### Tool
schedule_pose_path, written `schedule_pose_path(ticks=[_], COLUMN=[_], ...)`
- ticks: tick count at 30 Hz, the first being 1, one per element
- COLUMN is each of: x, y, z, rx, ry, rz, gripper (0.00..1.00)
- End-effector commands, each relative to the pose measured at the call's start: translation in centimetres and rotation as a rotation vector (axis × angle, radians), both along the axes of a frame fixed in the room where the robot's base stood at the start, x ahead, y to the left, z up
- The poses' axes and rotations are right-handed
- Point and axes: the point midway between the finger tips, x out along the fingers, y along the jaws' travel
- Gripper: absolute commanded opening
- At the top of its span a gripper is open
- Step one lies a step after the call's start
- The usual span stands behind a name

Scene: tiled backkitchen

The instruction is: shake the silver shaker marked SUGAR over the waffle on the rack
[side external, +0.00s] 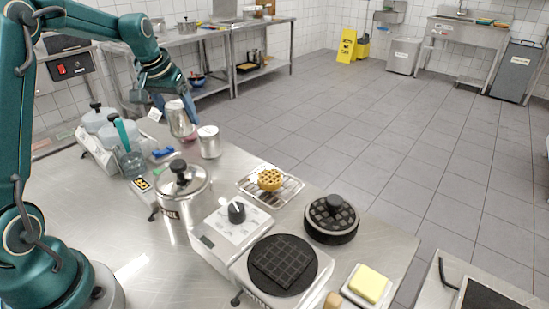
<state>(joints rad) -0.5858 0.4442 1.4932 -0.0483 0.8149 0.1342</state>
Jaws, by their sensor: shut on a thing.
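My gripper (174,103) is at the back left of the steel table, shut on a silver shaker (181,122) that is slightly tilted. I cannot read any marking on it, and its lower end is close to the table; whether it touches is unclear. A second silver shaker (209,142) stands upright just to its right. The golden round waffle (270,179) lies on the wire rack (288,193), well to the right of and nearer than my gripper.
A lidded steel pot (182,188) stands between my arm and the rack. The waffle iron's base (217,236), dark plate (284,262) and round lid (331,217) are nearby. Butter (369,283) is at front right. Jars (118,133) and a glass beaker (132,163) stand left.

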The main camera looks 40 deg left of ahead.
Motion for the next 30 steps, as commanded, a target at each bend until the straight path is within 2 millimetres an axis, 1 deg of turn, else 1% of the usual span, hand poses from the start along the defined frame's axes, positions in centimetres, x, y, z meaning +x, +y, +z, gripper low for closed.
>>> schedule_pose_path(ticks=[2, 3, 5, 8, 11, 12, 14, 15, 18, 21, 25, 27, 30], x=[-0.1, 0.2, 1.0, 2.6, 4.5, 5.1, 6.0, 6.4, 7.0, 7.2, 7.2, 7.1, 7.1], y=[0.2, 0.0, -1.0, -3.6, -7.3, -9.0, -11.6, -13.3, -17.0, -19.8, -21.9, -22.4, -22.6], z=[0.4, 0.7, 0.8, 0.9, 0.9, 0.9, 0.9, 0.8, 0.6, 0.5, 0.1, -0.1, -0.5], rx=[0.003, 0.008, 0.01, 0.012, 0.013, 0.011, 0.011, 0.009, 0.004, 0.0, -0.004, -0.005, -0.005], ry=[0.001, -0.001, -0.002, -0.003, -0.004, -0.006, -0.008, -0.008, -0.009, -0.01, -0.006, -0.003, -0.003], rz=[-0.024, -0.052, -0.107, -0.216, -0.353, -0.41, -0.492, -0.543, -0.646, -0.715, -0.762, -0.774, -0.778], gripper=[0.06, 0.06, 0.06, 0.06, 0.06, 0.06, 0.06, 0.06, 0.06, 0.06, 0.06, 0.06, 0.06])
